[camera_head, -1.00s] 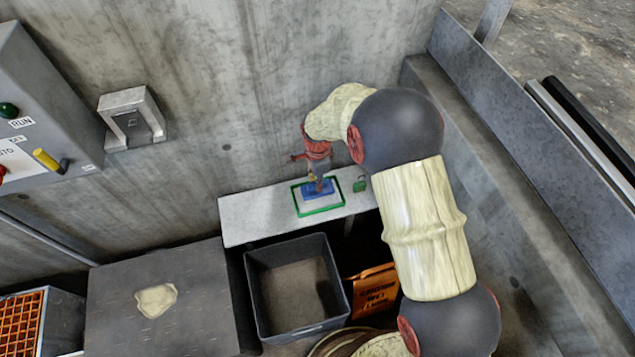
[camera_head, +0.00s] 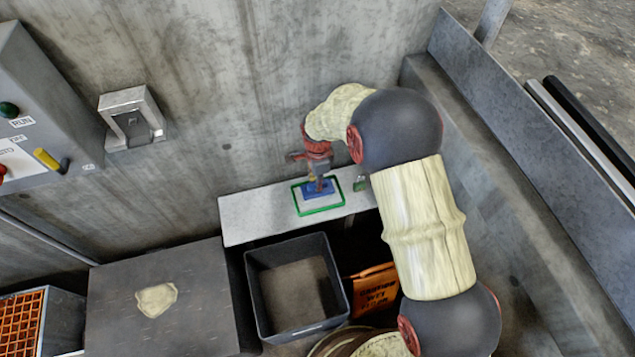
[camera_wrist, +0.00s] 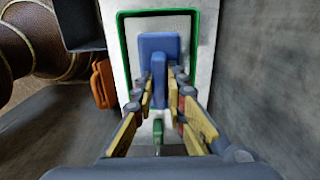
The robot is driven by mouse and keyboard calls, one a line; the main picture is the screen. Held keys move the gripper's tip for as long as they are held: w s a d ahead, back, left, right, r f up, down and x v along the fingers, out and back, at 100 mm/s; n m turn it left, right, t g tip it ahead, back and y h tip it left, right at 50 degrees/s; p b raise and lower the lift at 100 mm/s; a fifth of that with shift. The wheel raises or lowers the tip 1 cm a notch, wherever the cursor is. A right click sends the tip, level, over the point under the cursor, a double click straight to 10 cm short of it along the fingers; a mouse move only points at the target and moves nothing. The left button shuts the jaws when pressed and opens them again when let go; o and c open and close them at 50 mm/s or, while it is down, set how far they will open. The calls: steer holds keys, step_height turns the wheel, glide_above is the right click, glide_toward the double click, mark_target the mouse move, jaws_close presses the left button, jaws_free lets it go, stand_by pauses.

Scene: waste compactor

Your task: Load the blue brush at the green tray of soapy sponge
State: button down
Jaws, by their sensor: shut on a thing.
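The blue brush (camera_wrist: 158,45) is in my gripper (camera_wrist: 160,100), which is shut on its upright blue handle. In the head view the blue brush (camera_head: 318,189) is low over or on the pale inside of the green-rimmed tray (camera_head: 322,210), under my gripper (camera_head: 317,176). The wrist view shows the tray's green rim (camera_wrist: 122,50) around the brush. I cannot tell whether the brush touches the pale surface. A separate soapy sponge cannot be made out.
The tray lies on a narrow white shelf (camera_head: 245,218) against the concrete wall. A small green object (camera_head: 360,185) sits right of the tray. Below the shelf are a grey open bin (camera_head: 290,330) and an orange sign (camera_head: 375,290). The shelf's left part is clear.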

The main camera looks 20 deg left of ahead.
stand_by(0.3)
steer(key=shift+r+p, duration=2.15)
steer(key=shift+r, duration=1.35)
steer(key=shift+f, duration=0.1)
